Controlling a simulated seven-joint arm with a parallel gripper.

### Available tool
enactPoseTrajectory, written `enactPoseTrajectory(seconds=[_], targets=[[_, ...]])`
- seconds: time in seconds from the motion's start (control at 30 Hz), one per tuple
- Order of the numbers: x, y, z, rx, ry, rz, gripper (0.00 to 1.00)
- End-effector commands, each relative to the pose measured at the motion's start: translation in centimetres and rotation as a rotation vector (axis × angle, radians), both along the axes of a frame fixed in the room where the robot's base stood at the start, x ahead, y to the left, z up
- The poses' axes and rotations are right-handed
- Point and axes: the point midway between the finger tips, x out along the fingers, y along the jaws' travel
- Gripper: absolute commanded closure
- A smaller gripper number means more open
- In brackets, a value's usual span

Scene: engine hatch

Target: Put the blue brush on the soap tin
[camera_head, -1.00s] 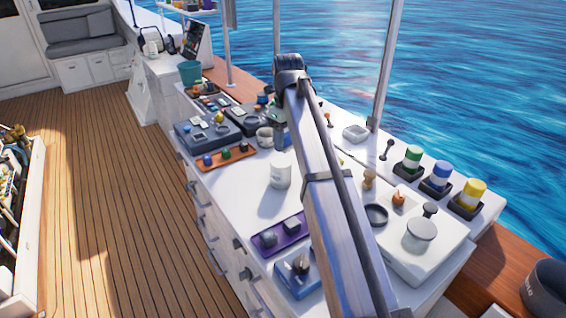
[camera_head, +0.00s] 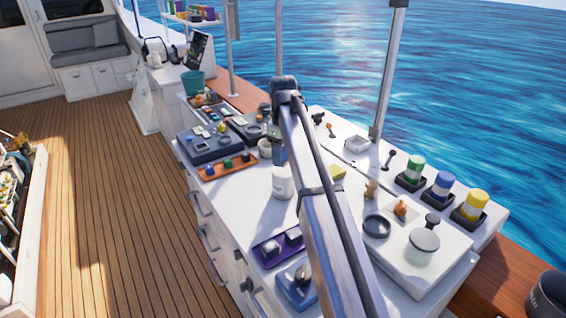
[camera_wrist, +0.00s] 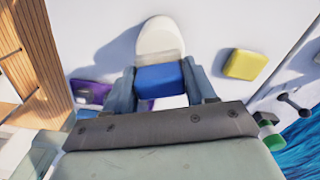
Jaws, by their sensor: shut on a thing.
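The blue brush (camera_wrist: 158,79) shows as a blue block between the two fingers of my gripper (camera_wrist: 160,92), shut on it in the wrist view. In the head view, a blue part (camera_head: 280,154) shows under the arm's end. A white rounded tin (camera_head: 282,184), which I take for the soap tin, stands directly below it on the white counter. The tin also shows just past the brush in the wrist view (camera_wrist: 160,38). I cannot tell whether brush and tin touch. My arm hides part of the counter right of the tin.
A yellow block (camera_head: 337,173) lies right of the tin. A purple tray (camera_head: 264,256) and a blue tray (camera_head: 284,294) are nearer. An orange tray (camera_head: 209,173) lies left. A black ring dish (camera_head: 376,226) and coloured cans (camera_head: 438,188) are right. Counter left of the tin is clear.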

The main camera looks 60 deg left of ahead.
Motion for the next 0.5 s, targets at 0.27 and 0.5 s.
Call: enactPoseTrajectory(seconds=[0.27,0.5], targets=[[0.0,-0.1,-3.1,0.000,0.001,0.000,0.77],[0.0,0.0,-3.3,0.000,0.000,0.000,0.77]])
